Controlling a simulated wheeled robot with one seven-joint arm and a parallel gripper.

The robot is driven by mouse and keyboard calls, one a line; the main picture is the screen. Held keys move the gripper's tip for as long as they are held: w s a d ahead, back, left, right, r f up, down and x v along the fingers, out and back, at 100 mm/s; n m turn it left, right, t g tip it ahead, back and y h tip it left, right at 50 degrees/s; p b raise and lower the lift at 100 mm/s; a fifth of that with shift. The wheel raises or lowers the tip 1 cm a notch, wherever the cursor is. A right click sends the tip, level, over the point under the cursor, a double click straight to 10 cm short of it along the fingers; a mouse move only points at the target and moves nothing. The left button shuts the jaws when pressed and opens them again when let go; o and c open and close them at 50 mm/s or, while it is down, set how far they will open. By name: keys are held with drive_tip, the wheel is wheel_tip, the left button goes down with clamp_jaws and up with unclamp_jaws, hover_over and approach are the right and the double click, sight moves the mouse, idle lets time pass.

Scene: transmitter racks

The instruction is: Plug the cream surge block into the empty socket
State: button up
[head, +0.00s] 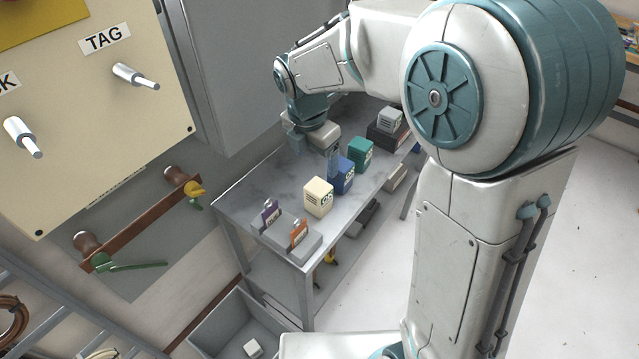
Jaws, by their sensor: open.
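My gripper (314,152) is open above the bench, behind the cream block in the head view. Its fingers look apart, with nothing between them, and it does not touch the cream block. The right finger overlaps the view near the blue block (345,180). I cannot make out an empty socket. A dark base (377,138) at the bench's far end carries a grey block (390,119); part of it is hidden by other blocks.
A green block (360,153) stands beyond the blue one. Purple (271,213) and orange (299,232) tags stand in a grey holder at the bench's near end. A grey bin (215,325) is on the floor. A wall panel with handles is at left. Bare bench (250,186) lies left of the blocks.

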sight(318, 187)
drive_tip(key=shift+n, duration=0.3)
drive_tip(key=f, duration=0.5)
drive_tip(key=w+f, duration=0.1)
drive_tip(key=f, duration=0.2)
drive_tip(key=shift+w+d+f, duration=0.1)
drive_tip(key=shift+d+f, duration=0.15)
wheel_tip(318, 187, down, 5)
drive_tip(key=shift+w+d+f, duration=0.1)
drive_tip(key=shift+d, duration=0.05)
drive_tip(key=c, duration=1.1)
